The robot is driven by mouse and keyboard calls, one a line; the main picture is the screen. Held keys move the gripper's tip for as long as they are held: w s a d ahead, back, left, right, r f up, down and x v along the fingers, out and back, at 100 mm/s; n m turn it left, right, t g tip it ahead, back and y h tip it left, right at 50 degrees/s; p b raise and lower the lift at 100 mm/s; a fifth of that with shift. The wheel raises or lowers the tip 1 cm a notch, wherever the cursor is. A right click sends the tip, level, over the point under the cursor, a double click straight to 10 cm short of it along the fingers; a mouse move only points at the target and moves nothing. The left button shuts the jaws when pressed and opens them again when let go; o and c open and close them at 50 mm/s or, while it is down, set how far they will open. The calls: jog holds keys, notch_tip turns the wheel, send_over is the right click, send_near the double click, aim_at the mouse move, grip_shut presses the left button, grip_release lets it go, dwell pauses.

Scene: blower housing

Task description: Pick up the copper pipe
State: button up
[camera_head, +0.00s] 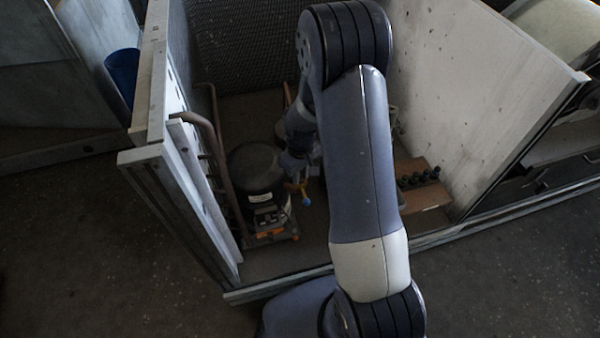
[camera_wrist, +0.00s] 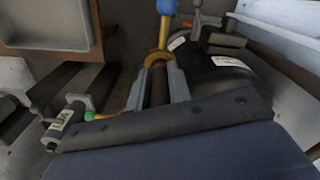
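A gold-coloured copper pipe with a blue ball end (camera_wrist: 163,35) shows at the top middle of the wrist view. It also shows small in the head view, with its blue end (camera_head: 306,201) beside the black compressor. My gripper (camera_wrist: 159,66) has its two grey fingers apart, pointing at the pipe. The pipe's curved lower part lies at and between the fingertips. A dark brown bar shows through the gap between the fingers. I cannot tell whether either finger touches the pipe.
The black compressor (camera_head: 256,172) stands left of my gripper, inside a housing with pale side panels (camera_head: 475,85). Brown pipes (camera_head: 218,135) run along the left wall. A brown block with several black knobs (camera_head: 418,179) lies to the right. A blue cup (camera_head: 122,72) is outside, upper left.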

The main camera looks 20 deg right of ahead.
grip_shut()
